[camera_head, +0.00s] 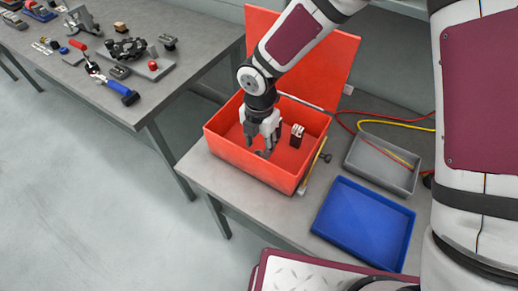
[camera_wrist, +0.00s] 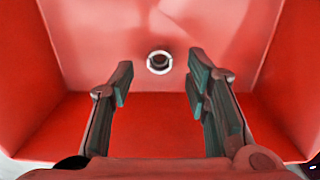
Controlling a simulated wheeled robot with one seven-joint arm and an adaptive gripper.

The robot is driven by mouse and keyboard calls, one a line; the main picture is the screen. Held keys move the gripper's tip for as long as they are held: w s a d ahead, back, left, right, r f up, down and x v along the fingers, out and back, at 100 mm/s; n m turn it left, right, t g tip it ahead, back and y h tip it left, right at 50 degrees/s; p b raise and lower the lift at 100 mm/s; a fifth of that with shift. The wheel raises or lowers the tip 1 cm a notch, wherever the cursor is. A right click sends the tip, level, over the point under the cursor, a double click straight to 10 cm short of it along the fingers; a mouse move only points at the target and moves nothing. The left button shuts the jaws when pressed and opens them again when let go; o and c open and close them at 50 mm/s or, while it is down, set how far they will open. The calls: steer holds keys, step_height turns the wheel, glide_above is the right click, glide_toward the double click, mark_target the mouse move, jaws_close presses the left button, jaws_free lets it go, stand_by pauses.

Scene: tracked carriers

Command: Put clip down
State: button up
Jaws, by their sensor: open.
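My gripper (camera_head: 266,146) is lowered into the open red box (camera_head: 240,154). In the wrist view my gripper (camera_wrist: 158,84) has its two fingers wide apart, with nothing between them. A small dark piece with pale stripes (camera_head: 296,135) is in the box, right of my gripper and apart from it; I cannot tell whether it is the clip. A small round ring (camera_wrist: 159,62) shows against the red surface beyond the fingertips, not touching them. No other thing can be surely made out as the clip.
The box's lid stands open behind my arm. A blue tray (camera_head: 363,223) and a grey tray (camera_head: 382,165) lie right of the box, with red and yellow cables (camera_head: 385,121) behind. A screwdriver-like tool (camera_head: 313,167) lies against the box. Another table (camera_head: 170,95) at left holds several tools.

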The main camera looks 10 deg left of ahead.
step_height(320, 180, up, 9)
stand_by(0.3)
steer(key=shift+f, duration=0.1)
steer(key=s+d+r+m+t+h, duration=0.1)
steer(key=d+r+m+t+h, duration=0.15)
steer(key=d+r+m, duration=1.4)
steer(key=s+d+r+m+t+y, duration=0.1)
steer(key=s+d+r+m, duration=0.2)
steer(key=s+d+m, duration=0.3)
steer(key=s+d+r+m+t+y, duration=0.1)
steer(key=s+d+r+m+t, duration=0.1)
steer(key=s+d+m, duration=0.4)
steer(key=s+r+m, duration=0.1)
steer(key=m, duration=0.2)
steer(key=shift+s+d+m, duration=0.2)
steer(key=shift+s+m, duration=0.1)
steer(key=shift+m, duration=0.05)
steer(key=shift+r+y, duration=0.1)
steer(key=shift+y, duration=0.15)
steer(key=shift+c, duration=0.5)
